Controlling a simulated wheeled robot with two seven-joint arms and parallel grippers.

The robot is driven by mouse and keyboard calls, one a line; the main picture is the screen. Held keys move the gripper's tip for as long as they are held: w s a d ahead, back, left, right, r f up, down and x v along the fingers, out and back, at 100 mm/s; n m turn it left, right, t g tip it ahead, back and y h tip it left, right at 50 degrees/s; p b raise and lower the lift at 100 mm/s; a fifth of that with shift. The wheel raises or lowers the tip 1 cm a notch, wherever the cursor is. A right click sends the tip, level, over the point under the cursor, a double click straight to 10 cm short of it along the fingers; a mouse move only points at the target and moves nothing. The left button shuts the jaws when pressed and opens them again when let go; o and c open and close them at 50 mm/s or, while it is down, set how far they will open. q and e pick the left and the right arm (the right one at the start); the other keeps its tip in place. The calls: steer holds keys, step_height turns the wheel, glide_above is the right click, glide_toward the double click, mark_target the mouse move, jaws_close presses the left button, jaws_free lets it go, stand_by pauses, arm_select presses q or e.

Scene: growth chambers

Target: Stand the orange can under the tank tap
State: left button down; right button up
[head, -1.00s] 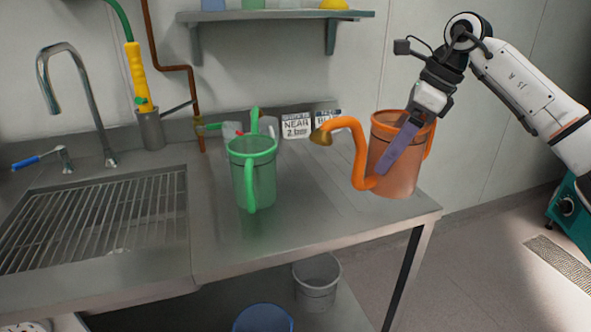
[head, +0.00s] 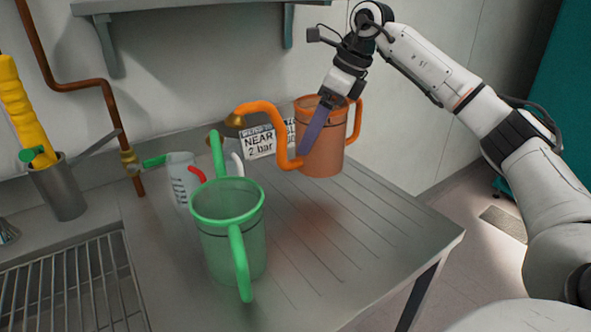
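The orange can (head: 329,140) is upright over the back right of the ribbed steel drainboard, its spout pointing left. It appears to hang just above the surface, with a reddish patch on the steel below. My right gripper (head: 316,128) reaches down on it from the upper right. One purple finger lies across the can's near side; the other finger is hidden. A brass tap (head: 130,160) with a green lever is on the copper pipe at the wall, left of the can; I cannot tell whether it is the tank tap. My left gripper is not in view.
A green can (head: 228,238) stands on the drainboard in front of the tap and left of the orange can. A white bottle-like item (head: 181,180) and a sign reading "NEAR 2 bar" (head: 262,143) are behind it. The front right drainboard is clear.

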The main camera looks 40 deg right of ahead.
mark_target(315, 156)
steer(key=shift+f, duration=3.2)
steer(key=shift+f+b, duration=0.1)
steer(key=shift+b, duration=0.2)
steer(key=o, duration=1.2)
steer(key=shift+c, duration=0.2)
